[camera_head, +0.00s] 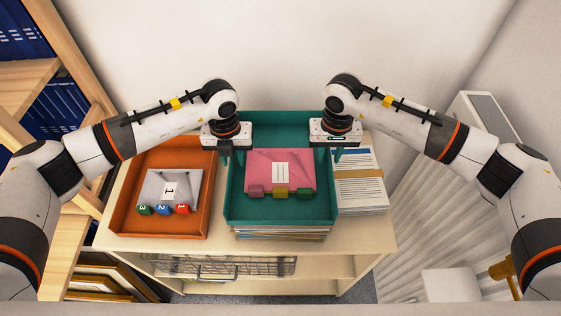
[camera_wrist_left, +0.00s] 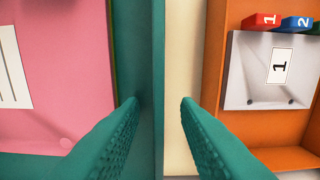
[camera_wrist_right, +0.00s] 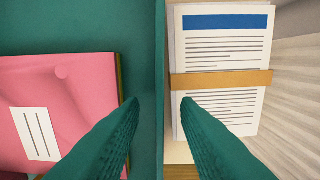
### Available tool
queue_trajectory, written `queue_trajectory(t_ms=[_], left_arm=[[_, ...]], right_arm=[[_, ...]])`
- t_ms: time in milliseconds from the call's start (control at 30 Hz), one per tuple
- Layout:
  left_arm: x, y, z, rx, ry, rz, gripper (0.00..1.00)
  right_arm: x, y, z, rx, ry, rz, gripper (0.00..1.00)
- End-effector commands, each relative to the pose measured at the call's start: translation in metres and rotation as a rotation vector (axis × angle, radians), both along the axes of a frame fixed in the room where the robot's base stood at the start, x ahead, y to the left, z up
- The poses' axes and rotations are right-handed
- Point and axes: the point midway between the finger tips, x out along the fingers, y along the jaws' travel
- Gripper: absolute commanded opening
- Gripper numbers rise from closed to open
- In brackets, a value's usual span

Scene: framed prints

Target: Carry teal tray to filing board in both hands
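The teal tray (camera_head: 281,217) stands in the middle of the cabinet top on a stack of papers (camera_head: 281,234). A pink folder (camera_head: 281,165) with several coloured tabs lies in it. My left gripper (camera_head: 232,156) is at the tray's left wall. In the left wrist view, its teal fingers (camera_wrist_left: 158,100) are apart, one on each side of the wall (camera_wrist_left: 157,60). My right gripper (camera_head: 330,156) is at the right wall. Its fingers (camera_wrist_right: 160,98) are likewise apart on both sides of that wall (camera_wrist_right: 158,50). I cannot pick out which surface is the filing board.
An orange tray (camera_head: 126,215) with a grey tabbed folder (camera_head: 169,187) stands close on the left. A banded paper stack (camera_head: 359,185) lies close on the right. A wooden shelf (camera_head: 30,72) with blue binders is at far left. A wall rises behind the cabinet (camera_head: 210,246).

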Motion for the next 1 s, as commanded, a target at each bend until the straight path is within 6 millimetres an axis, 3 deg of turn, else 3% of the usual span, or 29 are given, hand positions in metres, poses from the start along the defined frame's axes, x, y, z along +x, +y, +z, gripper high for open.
queue_trajectory(t_ms=[167, 333, 367, 800, 1000], left_arm=[[0.0, 0.0, 0.0, 0.0, 0.0, 0.0, 0.29], [0.0, 0.0, 0.0, 0.0, 0.001, 0.0, 0.01], [0.0, 0.0, 0.0, 0.0, 0.0, 0.0, 0.0], [0.0, 0.0, 0.002, 0.0, -0.001, 0.0, 0.0], [0.0, 0.0, 0.015, 0.0, -0.001, 0.0, 0.0]], right_arm=[[0.0, 0.0, 0.0, 0.0, 0.0, 0.0, 0.29], [0.0, 0.0, 0.0, 0.0, 0.0, 0.0, 0.01], [0.0, 0.0, 0.0, 0.0, 0.0, 0.0, 0.0], [0.001, 0.0, 0.003, 0.001, -0.002, 0.0, 0.0], [0.001, 0.0, 0.016, 0.001, -0.002, 0.0, 0.0]])
